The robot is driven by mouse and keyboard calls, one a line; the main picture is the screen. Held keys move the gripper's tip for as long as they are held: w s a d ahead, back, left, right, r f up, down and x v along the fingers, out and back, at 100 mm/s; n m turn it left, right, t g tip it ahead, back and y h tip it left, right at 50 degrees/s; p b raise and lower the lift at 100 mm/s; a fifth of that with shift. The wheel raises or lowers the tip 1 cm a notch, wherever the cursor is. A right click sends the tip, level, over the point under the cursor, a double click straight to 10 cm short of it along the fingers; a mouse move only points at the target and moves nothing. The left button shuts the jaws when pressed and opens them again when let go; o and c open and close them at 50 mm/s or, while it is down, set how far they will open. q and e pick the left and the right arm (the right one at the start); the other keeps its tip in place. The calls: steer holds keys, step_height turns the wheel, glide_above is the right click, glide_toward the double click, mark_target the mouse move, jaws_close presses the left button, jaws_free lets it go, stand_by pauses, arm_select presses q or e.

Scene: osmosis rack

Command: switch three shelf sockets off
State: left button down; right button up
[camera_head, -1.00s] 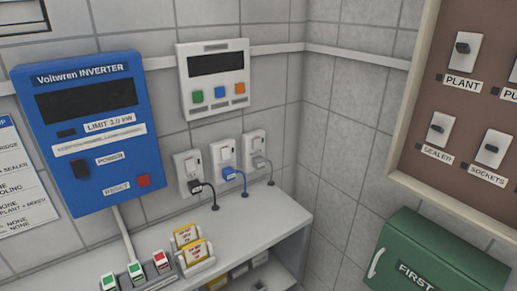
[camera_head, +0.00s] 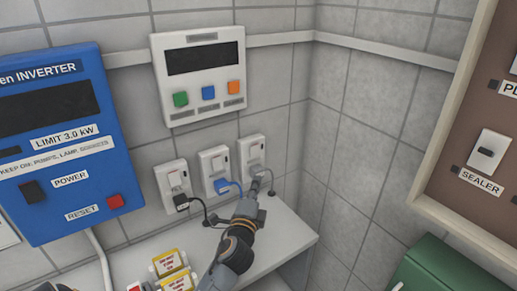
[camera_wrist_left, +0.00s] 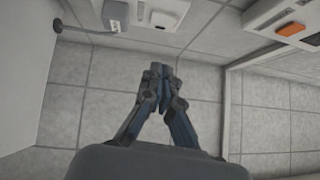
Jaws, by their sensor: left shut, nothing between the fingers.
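Three white wall sockets stand in a row above the shelf: the left socket (camera_head: 173,175) with a black plug, the middle socket (camera_head: 212,160) with a blue plug, and the right socket (camera_head: 250,149). Each has a small rocker switch in its upper part; which way the rockers are set is too small to tell. My left gripper (camera_head: 258,181) is shut and empty, just below and in front of the right socket, hiding its lower part and plug. In the left wrist view the fingertips (camera_wrist_left: 157,75) are together, apart from the sockets at the top edge. My right gripper is not in view.
A white panel (camera_head: 205,105) with green, blue and orange buttons hangs above the sockets. The blue inverter (camera_head: 60,150) is at left. Yellow-labelled blocks (camera_head: 170,263) sit on the white shelf (camera_head: 285,235). A switch board (camera_head: 470,215) and green box (camera_head: 440,270) are at right.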

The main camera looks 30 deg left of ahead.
arm_select(q)
steer(key=s, duration=0.1)
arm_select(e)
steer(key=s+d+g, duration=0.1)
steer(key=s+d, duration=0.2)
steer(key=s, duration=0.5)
arm_select(q)
steer(key=p, duration=0.2)
glide_toward(257, 147)
steer(key=w+d, duration=0.2)
steer(key=w, duration=0.2)
steer(key=a, duration=0.1)
steer(key=w+a, duration=0.1)
steer(key=a+p, duration=0.1)
steer(key=a, duration=0.1)
steer(key=shift+w+a+r, duration=0.1)
steer(key=shift+w+r, duration=0.15)
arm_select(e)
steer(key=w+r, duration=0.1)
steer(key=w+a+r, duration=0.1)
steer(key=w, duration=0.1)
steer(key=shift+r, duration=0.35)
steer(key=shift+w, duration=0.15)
arm_select(q)
steer(key=shift+w, duration=0.1)
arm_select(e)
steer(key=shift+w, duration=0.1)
